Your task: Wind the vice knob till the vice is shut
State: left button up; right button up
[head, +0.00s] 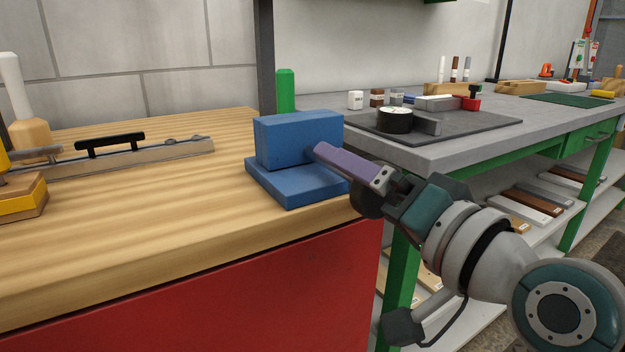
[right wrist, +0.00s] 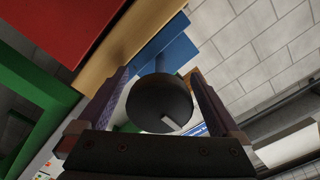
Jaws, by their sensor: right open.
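The blue vice (head: 290,140) stands on the right end of the wooden bench top. I cannot make out a gap between its jaws. Its dark round knob (right wrist: 158,103) faces the right wrist camera, with a pale mark near its rim. Blue vice body (right wrist: 172,50) shows behind the knob. My right gripper (head: 340,168) is at the vice's right side, its purple fingers pointing at it. In the right wrist view, the open fingers stand on either side of the knob, with visible gaps. In the head view the fingers mostly hide the knob. My left gripper is not in view.
The wooden bench (head: 130,215) has a red front panel (head: 270,290). A rail with a black handle (head: 110,143) lies to the left. A green post (head: 285,92) stands behind the vice. A grey table (head: 480,140) with a dark mat and small parts is at the right.

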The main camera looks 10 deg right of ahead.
jog(key=p+v, duration=0.1)
jog(key=v, duration=0.9)
